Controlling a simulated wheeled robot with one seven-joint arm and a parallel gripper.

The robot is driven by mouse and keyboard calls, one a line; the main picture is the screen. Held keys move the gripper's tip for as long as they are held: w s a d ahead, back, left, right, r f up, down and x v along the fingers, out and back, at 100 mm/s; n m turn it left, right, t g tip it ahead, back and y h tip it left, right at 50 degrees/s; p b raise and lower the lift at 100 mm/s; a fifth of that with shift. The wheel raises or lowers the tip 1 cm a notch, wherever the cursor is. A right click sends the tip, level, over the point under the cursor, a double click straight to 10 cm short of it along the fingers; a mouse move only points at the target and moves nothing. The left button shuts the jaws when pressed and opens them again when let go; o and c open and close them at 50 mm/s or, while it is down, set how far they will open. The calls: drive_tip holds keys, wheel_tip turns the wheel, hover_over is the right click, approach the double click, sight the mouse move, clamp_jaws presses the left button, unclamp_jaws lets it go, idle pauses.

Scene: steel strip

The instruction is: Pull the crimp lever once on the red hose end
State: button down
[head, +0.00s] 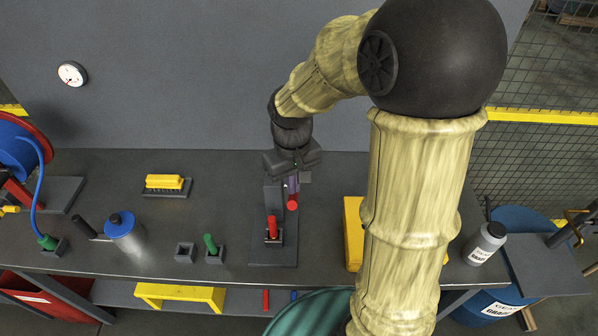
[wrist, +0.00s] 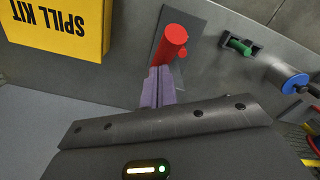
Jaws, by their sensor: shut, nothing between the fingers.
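The crimp press (head: 272,196) is a dark upright block on a flat base plate on the bench. A red hose end (head: 272,228) stands upright in the socket at its front. The lever's red grip (head: 292,202) sticks out at the press's right side. It looks large in the wrist view (wrist: 174,38), partly hiding a smaller red piece behind it. My gripper (head: 292,185) has purple fingers pointing down, just above and behind the red grip. In the wrist view the fingers (wrist: 158,90) are together and empty, their tips close to the grip; whether they touch it, I cannot tell.
A yellow spill kit box (wrist: 60,25) stands right of the press, partly behind my arm in the head view. A bottle (head: 486,243) stands far right.

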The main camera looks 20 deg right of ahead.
sight(293, 199)
drive_tip(key=shift+s+f, duration=0.1)
drive_tip(key=shift+s+a+f+b, duration=0.3)
drive_tip(key=shift+s+f+b, duration=0.4)
drive_tip(key=shift+s, duration=0.05)
drive_tip(key=shift+s+a+f+b, duration=0.2)
drive_tip(key=shift+s+f+b, duration=0.5)
drive_tip(key=shift+f, duration=0.2)
